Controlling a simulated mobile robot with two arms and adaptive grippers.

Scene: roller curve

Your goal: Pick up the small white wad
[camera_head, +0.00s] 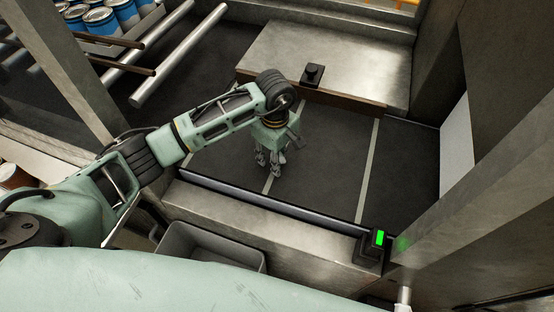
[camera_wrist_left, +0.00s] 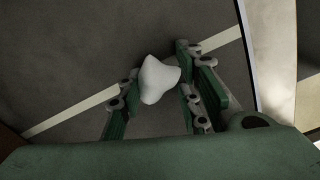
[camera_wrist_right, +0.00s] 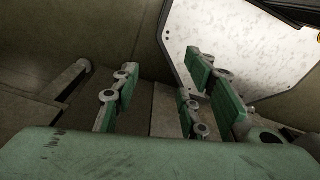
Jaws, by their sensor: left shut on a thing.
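The small white wad (camera_wrist_left: 158,82) shows in the left wrist view as a lumpy, pale piece between the fingers of my left gripper (camera_wrist_left: 156,74). The left gripper is shut on it. In the head view my left gripper (camera_head: 270,163) points down over the dark belt (camera_head: 322,150), close to a pale line across it. The wad is hidden there by the fingers. My right gripper (camera_wrist_right: 158,78) shows only in the right wrist view, with its fingers apart and nothing between them.
A metal wall with a rail (camera_head: 270,205) runs along the belt's near side. A grey bin (camera_head: 205,243) stands in front of it. A box with a green light (camera_head: 379,238) sits at the right. Blue cans (camera_head: 100,20) stand at the upper left, by metal rollers (camera_head: 180,55).

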